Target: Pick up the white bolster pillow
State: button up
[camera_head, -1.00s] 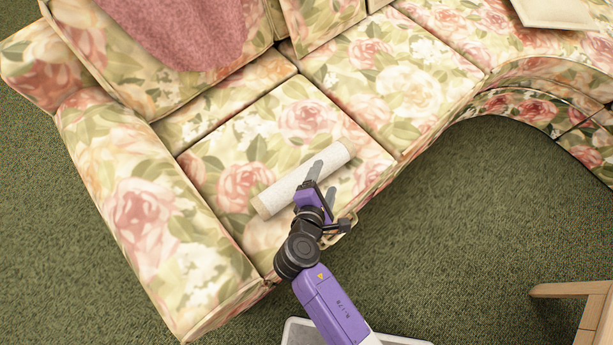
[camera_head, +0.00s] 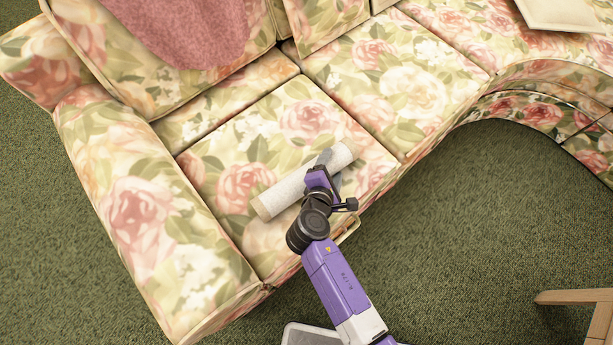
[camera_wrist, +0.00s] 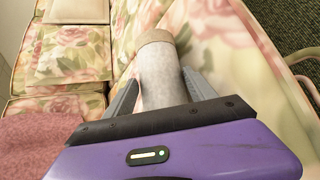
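The white bolster pillow (camera_head: 285,194) is a pale cylinder with beige ends. It lies diagonally on the floral sofa seat (camera_head: 225,150) near the front edge. My gripper (camera_head: 328,171) is over its right half, and the purple wrist hides part of it. In the wrist view the bolster (camera_wrist: 160,75) runs between the two grey fingers (camera_wrist: 160,95), one on each side. The fingers are apart, with a narrow gap showing at least on the left. The bolster's near part is hidden behind the gripper body.
The sofa's armrest (camera_head: 140,215) is at the left and its backrest is behind. A pink throw (camera_head: 195,30) hangs over the back. A pale cushion (camera_head: 560,12) lies at the upper right. Green carpet (camera_head: 470,220) is open in front, with a wooden furniture piece (camera_head: 575,297) at lower right.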

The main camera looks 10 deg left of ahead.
jog(key=c, duration=0.9)
jog(key=shift+r, duration=0.15)
